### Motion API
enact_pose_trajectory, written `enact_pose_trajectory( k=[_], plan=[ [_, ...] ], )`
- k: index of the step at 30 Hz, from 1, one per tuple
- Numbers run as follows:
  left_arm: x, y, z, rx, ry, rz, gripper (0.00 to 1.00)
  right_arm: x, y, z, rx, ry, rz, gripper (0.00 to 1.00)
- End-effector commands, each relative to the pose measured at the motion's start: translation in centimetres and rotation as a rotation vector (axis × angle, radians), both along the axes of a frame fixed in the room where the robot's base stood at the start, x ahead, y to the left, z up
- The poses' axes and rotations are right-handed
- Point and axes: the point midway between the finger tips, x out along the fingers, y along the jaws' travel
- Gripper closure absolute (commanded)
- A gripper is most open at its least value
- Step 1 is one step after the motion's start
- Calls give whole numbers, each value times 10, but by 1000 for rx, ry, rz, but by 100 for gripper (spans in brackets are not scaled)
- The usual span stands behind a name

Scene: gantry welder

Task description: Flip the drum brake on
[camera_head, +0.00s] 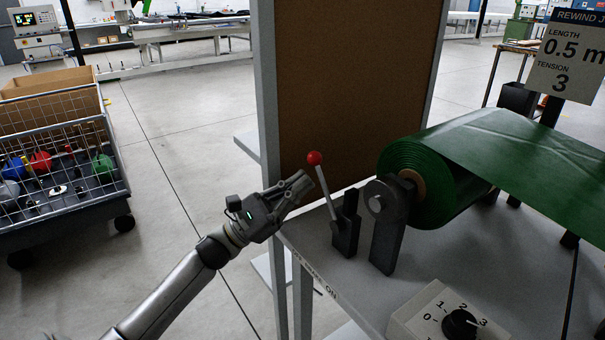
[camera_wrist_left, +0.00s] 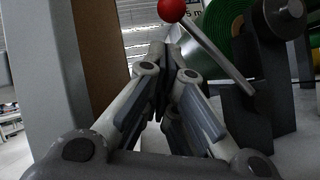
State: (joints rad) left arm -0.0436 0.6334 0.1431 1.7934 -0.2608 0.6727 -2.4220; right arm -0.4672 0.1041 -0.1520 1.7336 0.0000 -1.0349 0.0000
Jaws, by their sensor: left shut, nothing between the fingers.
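The drum brake is a lever (camera_head: 326,190) with a red ball knob (camera_head: 315,158), rising from a dark bracket (camera_head: 346,228) at the table's left end. The lever leans to the left in the head view. My left gripper (camera_head: 306,180) is shut and empty, with its fingertips close to the lever's left side. In the left wrist view the red knob (camera_wrist_left: 171,9) and grey rod (camera_wrist_left: 215,52) stand just beyond and right of my shut fingertips (camera_wrist_left: 168,52). I cannot tell whether they touch. My right gripper is not in view.
A green roll (camera_head: 420,170) on a dark stand (camera_head: 388,225) sits right of the lever. A dial box (camera_head: 450,318) stands on the front of the grey table (camera_head: 350,285). A brown panel (camera_head: 345,80) rises behind. A wire cart (camera_head: 60,170) stands at left, with open floor between.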

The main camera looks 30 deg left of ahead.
Motion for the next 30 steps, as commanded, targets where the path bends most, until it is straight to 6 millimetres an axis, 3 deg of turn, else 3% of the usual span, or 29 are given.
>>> enact_pose_trajectory(
  k=[4,12,25,30],
  plan=[
    [0,-6,14,0,-1,-1,100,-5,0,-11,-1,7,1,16],
    [0,-8,19,0,0,0,100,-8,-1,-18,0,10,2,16],
    [-1,-9,20,17,-9,-1,100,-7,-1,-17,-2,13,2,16],
    [-1,-11,23,45,-20,-2,100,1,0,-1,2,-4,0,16]
  ],
)
